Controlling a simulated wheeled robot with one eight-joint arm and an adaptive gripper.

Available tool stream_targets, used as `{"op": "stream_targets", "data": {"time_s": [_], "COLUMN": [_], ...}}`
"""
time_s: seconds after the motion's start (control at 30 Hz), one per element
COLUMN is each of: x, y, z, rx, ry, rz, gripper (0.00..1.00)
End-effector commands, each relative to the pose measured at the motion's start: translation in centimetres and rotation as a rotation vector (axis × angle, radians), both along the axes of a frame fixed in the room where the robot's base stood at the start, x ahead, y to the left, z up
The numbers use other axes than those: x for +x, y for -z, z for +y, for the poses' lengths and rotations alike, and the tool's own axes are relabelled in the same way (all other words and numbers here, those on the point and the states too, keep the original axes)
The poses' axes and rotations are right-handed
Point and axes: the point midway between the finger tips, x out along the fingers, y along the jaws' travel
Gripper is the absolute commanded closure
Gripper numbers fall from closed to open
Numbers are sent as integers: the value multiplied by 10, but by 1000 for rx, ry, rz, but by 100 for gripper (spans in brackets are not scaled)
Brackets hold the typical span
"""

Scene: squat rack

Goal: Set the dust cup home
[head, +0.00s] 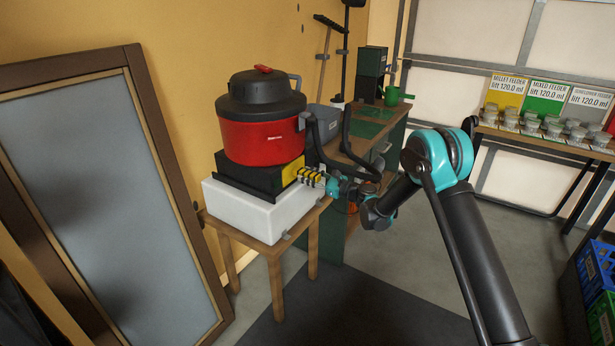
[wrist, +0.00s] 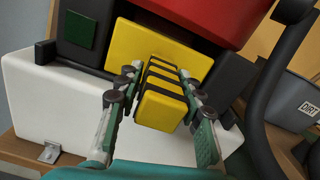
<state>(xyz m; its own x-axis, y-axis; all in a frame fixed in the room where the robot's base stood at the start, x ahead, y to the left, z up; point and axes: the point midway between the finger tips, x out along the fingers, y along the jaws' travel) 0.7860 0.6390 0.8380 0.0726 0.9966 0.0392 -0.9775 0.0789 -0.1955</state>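The dust cup (wrist: 190,60) shows as a yellow front with a yellow, black-banded handle (wrist: 160,108) sticking out toward me. It is at the front of the black housing (head: 250,175), under the red vacuum drum (head: 262,140). How deep it sits in the housing is hidden. My gripper (wrist: 160,80) has one finger on each side of the handle. A narrow gap shows between the left finger and the handle; contact on the right is unclear. In the head view my gripper (head: 326,183) is at the handle, partly hidden by its own links.
The housing stands on a white block (head: 245,212) on a small wooden table (head: 275,250). A black hose (wrist: 262,110) curves close on the right, near a grey bin (wrist: 290,95) marked DIRT. A framed panel (head: 100,190) leans at left. The floor in front is clear.

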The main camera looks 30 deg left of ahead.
Motion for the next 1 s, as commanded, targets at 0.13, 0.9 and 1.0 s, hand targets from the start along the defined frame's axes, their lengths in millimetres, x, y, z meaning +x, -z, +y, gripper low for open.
{"op": "stream_targets", "data": {"time_s": [0.13, 0.9, 1.0], "x": [0, -2, -2], "y": [0, 1, 1], "z": [-5, -25, -28], "rx": [0, 0, 0], "ry": [1, 0, 0], "rz": [0, 0, 0], "gripper": [63, 63, 63]}}
